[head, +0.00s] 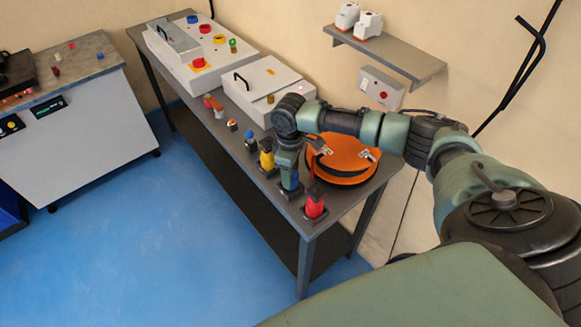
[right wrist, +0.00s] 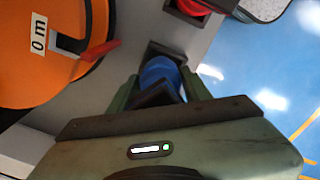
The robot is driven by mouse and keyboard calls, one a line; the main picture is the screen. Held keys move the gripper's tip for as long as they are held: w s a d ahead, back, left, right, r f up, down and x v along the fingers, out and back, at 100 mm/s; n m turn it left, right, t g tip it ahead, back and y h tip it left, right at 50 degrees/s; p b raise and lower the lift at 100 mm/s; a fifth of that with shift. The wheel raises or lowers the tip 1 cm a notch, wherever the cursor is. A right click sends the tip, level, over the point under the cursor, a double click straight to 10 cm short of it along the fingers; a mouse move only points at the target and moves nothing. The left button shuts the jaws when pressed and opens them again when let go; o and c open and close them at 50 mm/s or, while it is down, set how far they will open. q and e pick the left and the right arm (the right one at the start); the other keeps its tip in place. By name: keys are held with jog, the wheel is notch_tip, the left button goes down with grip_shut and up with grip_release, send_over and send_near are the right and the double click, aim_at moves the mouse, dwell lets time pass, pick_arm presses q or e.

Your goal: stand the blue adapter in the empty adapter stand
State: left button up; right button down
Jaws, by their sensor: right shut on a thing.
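The blue adapter (head: 290,183) is between the fingers of my right gripper (head: 289,177) near the table's front edge. The right wrist view shows the blue adapter (right wrist: 160,72) clasped between both green fingers (right wrist: 158,90). A dark square adapter stand (right wrist: 165,49) lies directly at the adapter's far end, and its dark base shows in the head view (head: 291,194). The adapter looks upright and in line with the stand. I cannot tell whether it is seated in it or just above. My left gripper is not in view.
A red adapter (head: 314,208) stands close on the near side, a yellow one (head: 266,160) on the far side. Smaller pieces line the edge beyond, beside white boxes (head: 262,88). Blue floor (head: 150,220) is clear.

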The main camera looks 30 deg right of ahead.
jog(key=shift+f+b, duration=0.35)
jog(key=shift+f, duration=0.7)
jog(key=c, duration=0.6)
grip_release()
notch_tip(320, 180, up, 7)
jog(key=shift+f+b, duration=0.2)
jog(key=shift+b, duration=0.65)
jog(key=shift+r, duration=0.65)
jog(key=shift+a, duration=0.15)
